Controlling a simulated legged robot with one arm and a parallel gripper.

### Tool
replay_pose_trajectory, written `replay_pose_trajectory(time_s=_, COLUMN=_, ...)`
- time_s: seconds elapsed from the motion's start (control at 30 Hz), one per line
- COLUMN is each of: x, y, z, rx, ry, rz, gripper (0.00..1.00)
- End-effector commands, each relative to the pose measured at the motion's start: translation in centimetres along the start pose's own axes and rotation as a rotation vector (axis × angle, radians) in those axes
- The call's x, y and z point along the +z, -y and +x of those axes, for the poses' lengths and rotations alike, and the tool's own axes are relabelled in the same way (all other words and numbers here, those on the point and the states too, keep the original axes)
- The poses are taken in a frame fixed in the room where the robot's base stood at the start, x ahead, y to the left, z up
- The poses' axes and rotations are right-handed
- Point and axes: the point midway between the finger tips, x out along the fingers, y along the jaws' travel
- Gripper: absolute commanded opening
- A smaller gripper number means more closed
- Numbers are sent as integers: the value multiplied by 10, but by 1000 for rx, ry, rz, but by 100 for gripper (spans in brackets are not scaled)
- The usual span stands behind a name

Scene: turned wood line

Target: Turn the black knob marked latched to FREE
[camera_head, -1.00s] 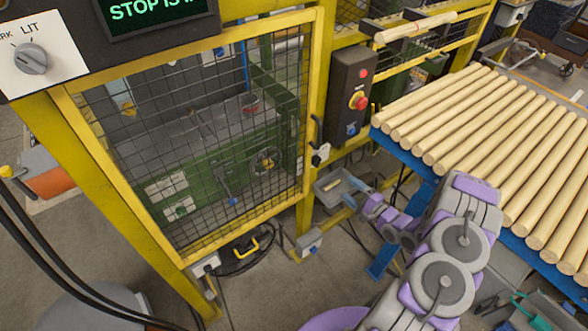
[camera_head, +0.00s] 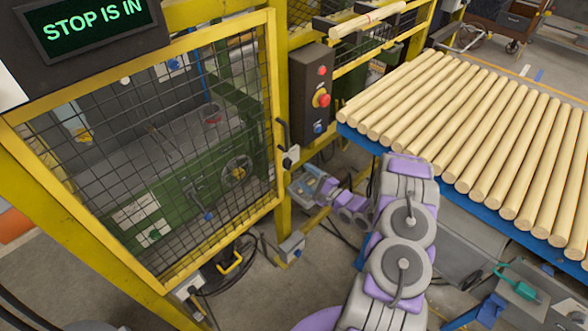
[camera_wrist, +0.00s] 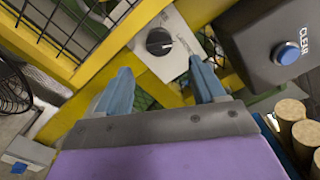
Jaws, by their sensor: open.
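The black knob (camera_wrist: 159,42) is round, with a light pointer line toward the right of the wrist view, and sits on a white plate (camera_wrist: 178,63). In the head view the knob (camera_head: 288,161) is small, on the yellow gate post beside the mesh door. My gripper (camera_wrist: 160,66) is open and empty, its blue fingers spread below the knob in the wrist view and apart from it. In the head view my gripper (camera_head: 312,178) is just right of and below the knob.
A dark control box (camera_head: 312,95) with red and blue buttons is above the knob; its blue CLEAR button (camera_wrist: 286,53) shows at right in the wrist view. The yellow mesh door (camera_head: 150,160) is at left. Turned wood rods (camera_head: 470,130) lie on a blue rack at right.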

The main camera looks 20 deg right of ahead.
Motion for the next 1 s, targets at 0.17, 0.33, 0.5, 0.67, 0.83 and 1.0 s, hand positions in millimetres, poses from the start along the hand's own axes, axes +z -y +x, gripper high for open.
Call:
replay_pose_trajectory(time_s=0.17, x=2, y=-3, z=35, rx=4, ry=3, rz=-1, gripper=69)
replay_pose_trajectory(time_s=0.33, x=0, y=-1, z=57, rx=0, ry=2, rz=0, gripper=69)
replay_pose_trajectory(time_s=0.5, x=0, y=0, z=68, rx=-2, ry=2, rz=2, gripper=69)
replay_pose_trajectory(time_s=0.67, x=0, y=1, z=70, rx=-2, ry=1, rz=3, gripper=69)
replay_pose_trajectory(time_s=0.83, x=0, y=0, z=70, rx=-1, ry=1, rz=2, gripper=67)
replay_pose_trajectory(time_s=1.0, x=1, y=0, z=70, rx=-1, ry=0, rz=2, gripper=51)
